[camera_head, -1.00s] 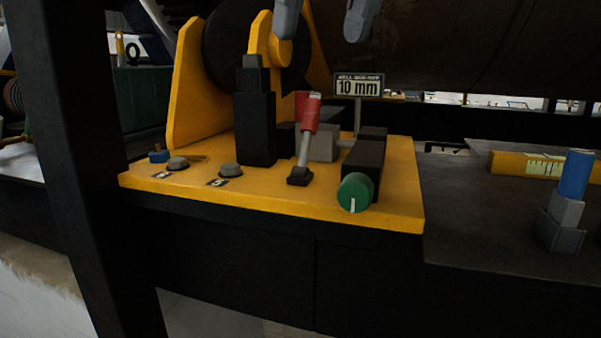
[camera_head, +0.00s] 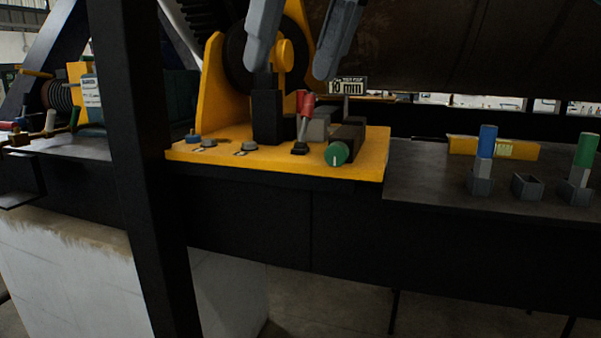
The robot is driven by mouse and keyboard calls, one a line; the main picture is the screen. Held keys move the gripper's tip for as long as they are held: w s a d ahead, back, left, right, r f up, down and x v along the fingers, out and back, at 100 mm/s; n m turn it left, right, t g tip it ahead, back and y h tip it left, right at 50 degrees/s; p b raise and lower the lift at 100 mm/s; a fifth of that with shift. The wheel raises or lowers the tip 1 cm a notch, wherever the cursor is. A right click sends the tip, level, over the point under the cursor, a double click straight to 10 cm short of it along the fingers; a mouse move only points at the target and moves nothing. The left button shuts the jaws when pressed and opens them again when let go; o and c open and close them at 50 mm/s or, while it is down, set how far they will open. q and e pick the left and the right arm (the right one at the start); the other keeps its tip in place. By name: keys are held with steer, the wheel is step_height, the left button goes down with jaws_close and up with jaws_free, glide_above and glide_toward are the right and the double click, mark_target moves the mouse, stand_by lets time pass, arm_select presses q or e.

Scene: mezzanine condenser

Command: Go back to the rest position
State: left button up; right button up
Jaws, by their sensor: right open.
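My right gripper (camera_head: 290,68) hangs down from the top edge of the head view. Its two grey fingers are spread apart with nothing between them. They overlap the upper part of the yellow machine station (camera_head: 277,161) in the picture, in front of its large dark wheel. On the station are a lever with a red handle (camera_head: 305,103), a green knob (camera_head: 337,153) with a white mark and a black block (camera_head: 267,117). My left gripper is not in view.
A dark post (camera_head: 142,160) stands at the left in front of the bench. On the dark bench (camera_head: 425,189) at right are a blue-handled tool (camera_head: 487,141) and a green-handled tool (camera_head: 585,150) in grey holders, with an empty holder (camera_head: 527,186) between them. A yellow bar (camera_head: 470,146) lies behind.

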steer(key=a+f+n+g+y, duration=0.2)
steer(key=a+f+g+y, duration=0.8)
steer(key=f+y, duration=0.15)
steer(key=w+d+f+m+t+y, duration=0.6)
steer(key=w+f+m+t+y, duration=0.3)
steer(key=m+t, duration=0.6)
steer(key=w+d+f+m+t+h, duration=0.1)
steer(key=d+f+m+t+h, duration=0.45)
steer(key=f+m, duration=0.35)
steer(key=w+d+f+m+t+h, duration=0.1)
steer(key=d+f+m+t+h, duration=0.3)
steer(key=f+m+t+h, duration=0.45)
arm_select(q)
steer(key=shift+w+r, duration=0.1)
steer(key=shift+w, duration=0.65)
arm_select(e)
steer(key=s+d+f+m+g+h, duration=0.4)
steer(key=s+f, duration=0.5)
steer(key=f, duration=0.3)
steer(key=s+d+f+m+g+h, duration=0.4)
steer(key=s+d+f+g, duration=0.3)
steer(key=f, duration=0.6)
steer(key=s+d+m, duration=0.1)
steer(key=s, duration=0.1)
steer(key=shift+s+d+f, duration=0.2)
steer(key=shift+s+f, duration=0.1)
steer(key=shift+s, duration=0.1)
